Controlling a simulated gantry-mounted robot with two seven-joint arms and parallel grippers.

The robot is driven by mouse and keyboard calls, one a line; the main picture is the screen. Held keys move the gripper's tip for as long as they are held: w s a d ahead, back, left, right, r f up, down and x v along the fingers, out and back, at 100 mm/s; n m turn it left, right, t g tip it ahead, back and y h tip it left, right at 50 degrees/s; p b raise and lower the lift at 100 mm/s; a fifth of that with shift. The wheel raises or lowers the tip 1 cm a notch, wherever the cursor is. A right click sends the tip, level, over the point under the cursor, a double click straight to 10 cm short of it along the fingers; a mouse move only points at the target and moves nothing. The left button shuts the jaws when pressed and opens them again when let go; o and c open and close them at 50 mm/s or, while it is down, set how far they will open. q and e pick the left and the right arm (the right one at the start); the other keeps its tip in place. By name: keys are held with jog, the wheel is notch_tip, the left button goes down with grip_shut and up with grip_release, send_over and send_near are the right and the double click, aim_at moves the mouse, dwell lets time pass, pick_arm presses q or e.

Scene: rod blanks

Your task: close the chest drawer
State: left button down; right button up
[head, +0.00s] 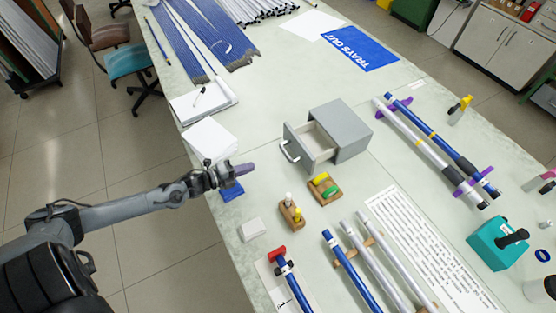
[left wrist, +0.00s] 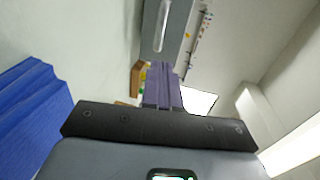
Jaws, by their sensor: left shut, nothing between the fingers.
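The grey chest (head: 342,124) stands on the table near the middle of the head view. Its drawer (head: 312,147) is pulled out toward the lower left, and its inside shows. A light curved handle (head: 289,151) is on the drawer front. In the left wrist view the handle (left wrist: 161,26) shows at the top, ahead of the fingers. My left gripper (head: 245,168) has purple fingers, which are shut and empty. It is left of the handle and apart from it. The fingers also show in the left wrist view (left wrist: 162,88). My right gripper is not in view.
A blue block (head: 231,191) is by my left gripper. White sheets (head: 209,139) lie to the left. Rods on supports (head: 430,145) lie right of the chest. A white block (head: 251,229) is nearer the front.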

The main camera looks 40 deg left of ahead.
pick_arm(q)
jog(key=b+x, duration=0.1)
jog(key=x, duration=1)
jog(key=shift+w+d+f, duration=0.15)
jog(key=shift+w+d, duration=0.05)
jog(key=shift+w, duration=0.05)
jog(key=shift+w+d+f, duration=0.1)
jog(key=shift+w+d, duration=0.1)
jog(key=shift+w, duration=0.3)
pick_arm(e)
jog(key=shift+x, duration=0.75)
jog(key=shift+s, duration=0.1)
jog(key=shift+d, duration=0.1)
